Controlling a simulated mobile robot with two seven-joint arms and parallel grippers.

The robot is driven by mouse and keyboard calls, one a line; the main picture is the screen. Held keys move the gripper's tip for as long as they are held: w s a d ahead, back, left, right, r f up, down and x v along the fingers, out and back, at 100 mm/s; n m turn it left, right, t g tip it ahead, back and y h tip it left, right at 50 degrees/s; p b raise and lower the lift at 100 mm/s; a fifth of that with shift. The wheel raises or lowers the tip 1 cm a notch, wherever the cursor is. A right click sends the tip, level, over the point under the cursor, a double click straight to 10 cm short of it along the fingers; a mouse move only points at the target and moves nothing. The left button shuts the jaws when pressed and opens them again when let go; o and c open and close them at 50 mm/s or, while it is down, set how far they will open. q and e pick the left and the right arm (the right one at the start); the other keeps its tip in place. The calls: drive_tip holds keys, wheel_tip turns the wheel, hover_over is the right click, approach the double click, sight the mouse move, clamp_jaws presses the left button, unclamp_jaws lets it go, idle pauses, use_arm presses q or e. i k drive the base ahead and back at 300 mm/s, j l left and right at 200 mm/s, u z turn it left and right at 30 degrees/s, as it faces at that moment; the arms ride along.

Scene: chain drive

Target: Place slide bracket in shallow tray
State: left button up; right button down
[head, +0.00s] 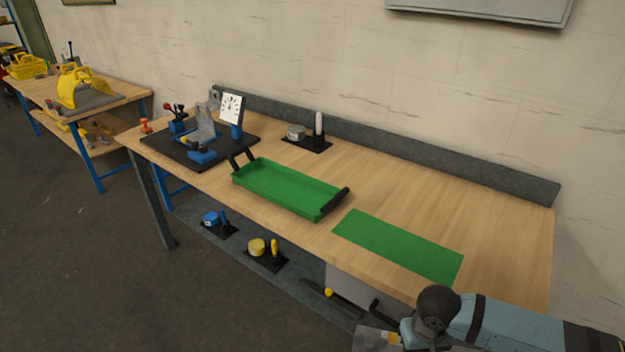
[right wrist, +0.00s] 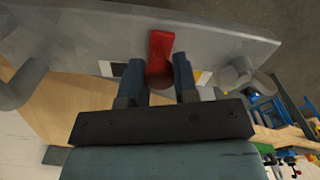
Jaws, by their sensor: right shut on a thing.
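The green shallow tray (head: 275,192) with black handles stands empty on the workbench in the head view. My right gripper (right wrist: 158,68) is shut on a red grip (right wrist: 160,52) that lies between its two fingers. Behind the red grip is a large grey piece with white and yellow patches, which looks like the slide bracket (right wrist: 222,46). Part of a similar grey piece (head: 372,342) shows at the bottom edge of the head view beside my right arm, to the right of and nearer than the tray. My left gripper is not in view.
A flat green mat (head: 398,246) lies right of the tray. A black fixture board (head: 165,152) with a dial stands left of it. A small black holder (head: 307,143) sits behind. The bench (head: 470,205) is clear at the right; a lower shelf (head: 228,250) holds parts.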

sight(289, 186)
drive_tip(key=i+j+z, duration=0.1)
drive_tip(key=j+z, duration=0.15)
drive_tip(key=i+j+z, duration=0.2)
drive_tip(key=j+z, duration=0.2)
drive_tip(key=j, duration=0.55)
drive_tip(key=i+j, duration=0.1)
drive_tip(key=j, duration=0.4)
drive_tip(key=i+j+z, duration=0.1)
drive_tip(key=j, duration=0.4)
drive_tip(key=i+j, duration=0.1)
drive_tip(key=j, duration=0.45)
drive_tip(key=i+j, duration=0.1)
drive_tip(key=j, duration=0.4)
drive_tip(key=i+j+z, duration=0.1)
drive_tip(key=j, duration=0.45)
